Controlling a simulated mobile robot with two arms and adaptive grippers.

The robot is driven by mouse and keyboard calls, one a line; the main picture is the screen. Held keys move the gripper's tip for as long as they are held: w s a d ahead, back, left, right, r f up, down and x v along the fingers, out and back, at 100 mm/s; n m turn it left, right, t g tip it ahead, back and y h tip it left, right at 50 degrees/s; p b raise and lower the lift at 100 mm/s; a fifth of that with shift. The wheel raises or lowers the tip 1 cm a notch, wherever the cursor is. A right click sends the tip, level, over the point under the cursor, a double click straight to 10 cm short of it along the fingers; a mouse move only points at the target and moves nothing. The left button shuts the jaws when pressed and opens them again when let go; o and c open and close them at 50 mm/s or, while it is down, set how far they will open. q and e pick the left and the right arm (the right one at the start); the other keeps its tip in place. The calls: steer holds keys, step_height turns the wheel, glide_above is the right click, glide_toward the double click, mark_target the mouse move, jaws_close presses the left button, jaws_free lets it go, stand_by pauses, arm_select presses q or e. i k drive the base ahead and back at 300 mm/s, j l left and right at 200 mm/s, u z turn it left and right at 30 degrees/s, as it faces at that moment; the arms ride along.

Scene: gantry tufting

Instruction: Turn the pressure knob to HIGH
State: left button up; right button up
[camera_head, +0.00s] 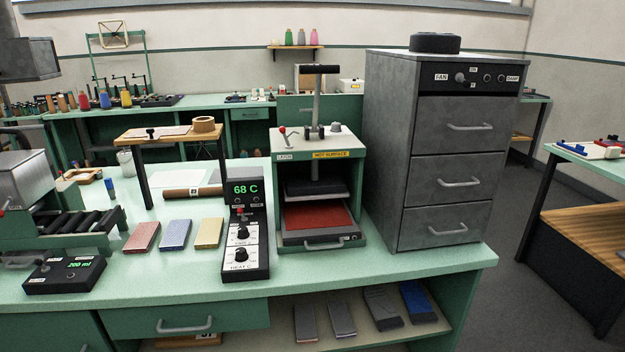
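A green heat press (352,190) stands on the bench with a "HOT SURFACE" label and a red pad inside. On its top are a tall T-handle (318,90), a small red-tipped lever (284,131) and small grey knobs (335,127). A black control box (245,205) at its left shows "68 C". Its white panel has an upper dark knob (242,233) and a lower dark knob (240,255) above a "HEAT C" label. No readable label marks a pressure knob or HIGH, so I cannot tell which knob it is. Neither of my grippers is in view.
A grey drawer cabinet (455,170) with a fan panel stands close right of the press. Red, blue and yellow blocks (175,234) lie left of the control box. A small wooden stand (165,138) is behind them. The bench front (400,268) below the press is clear.

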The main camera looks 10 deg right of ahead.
mark_target(335, 126)
steer(key=i+u, duration=0.2)
steer(key=i, duration=0.4)
steer(key=i+l+u, duration=0.25)
steer(key=i, duration=0.3)
